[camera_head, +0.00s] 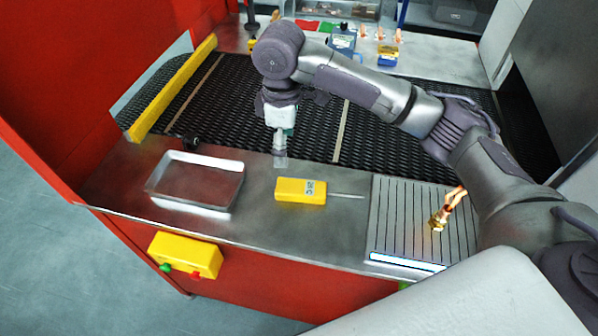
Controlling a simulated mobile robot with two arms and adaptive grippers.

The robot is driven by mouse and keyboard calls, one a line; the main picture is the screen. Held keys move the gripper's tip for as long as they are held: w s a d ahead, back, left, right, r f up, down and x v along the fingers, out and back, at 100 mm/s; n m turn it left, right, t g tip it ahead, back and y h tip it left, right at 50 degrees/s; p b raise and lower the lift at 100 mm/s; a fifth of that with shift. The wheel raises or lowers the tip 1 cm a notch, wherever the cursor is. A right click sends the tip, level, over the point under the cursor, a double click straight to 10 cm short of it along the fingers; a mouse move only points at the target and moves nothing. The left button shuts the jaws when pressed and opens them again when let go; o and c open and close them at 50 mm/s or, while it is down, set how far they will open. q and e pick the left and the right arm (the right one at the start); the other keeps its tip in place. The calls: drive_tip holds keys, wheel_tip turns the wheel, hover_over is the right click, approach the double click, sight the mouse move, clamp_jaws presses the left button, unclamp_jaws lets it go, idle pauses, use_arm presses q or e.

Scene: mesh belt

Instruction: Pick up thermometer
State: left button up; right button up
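A yellow thermometer (301,191) with a small display lies flat on the metal ledge in front of the mesh belt. Its thin metal probe points right. My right arm comes in from the right and reaches across the belt. My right gripper (280,159) points down just behind and above the left part of the thermometer, apart from it. The fingers look narrow from this side, and I cannot tell whether they are open or shut. My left gripper is not in view.
A shallow metal tray (197,203) sits left of the thermometer. A slatted plate (398,222) with a brass-coloured piece (438,220) on it is at right. The dark mesh belt (225,105) lies behind, with a yellow rail (172,88) at left. A yellow button box (190,252) hangs in front.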

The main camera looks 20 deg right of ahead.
sight(289, 186)
drive_tip(key=f, duration=0.1)
drive_tip(key=s+f, duration=0.1)
drive_tip(key=f, duration=0.1)
drive_tip(key=f+p, duration=0.1)
drive_tip(key=shift+s+a+f, duration=0.15)
drive_tip(key=shift+s+f, duration=0.05)
drive_tip(key=shift+s, duration=0.15)
drive_tip(key=f, duration=0.2)
drive_tip(key=shift+w+f, duration=0.4)
drive_tip(key=shift+f, duration=0.2)
drive_tip(key=shift+s+f+p, duration=0.2)
drive_tip(key=shift+f+p, duration=0.4)
drive_tip(key=shift+f, duration=0.05)
drive_tip(key=shift+s+f+p, duration=0.2)
drive_tip(key=shift+f+p, duration=0.35)
drive_tip(key=shift+f, duration=0.05)
wheel_tip(289, 186, down, 2)
drive_tip(key=shift+f, duration=0.1)
drive_tip(key=shift+d+f, duration=0.2)
drive_tip(key=shift+f, duration=0.05)
drive_tip(key=shift+w, duration=0.1)
drive_tip(key=c, duration=1.2)
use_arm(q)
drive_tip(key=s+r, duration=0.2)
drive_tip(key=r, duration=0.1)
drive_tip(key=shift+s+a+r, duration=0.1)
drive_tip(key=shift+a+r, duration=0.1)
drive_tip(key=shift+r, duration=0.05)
use_arm(e)
drive_tip(key=shift+c, duration=0.8)
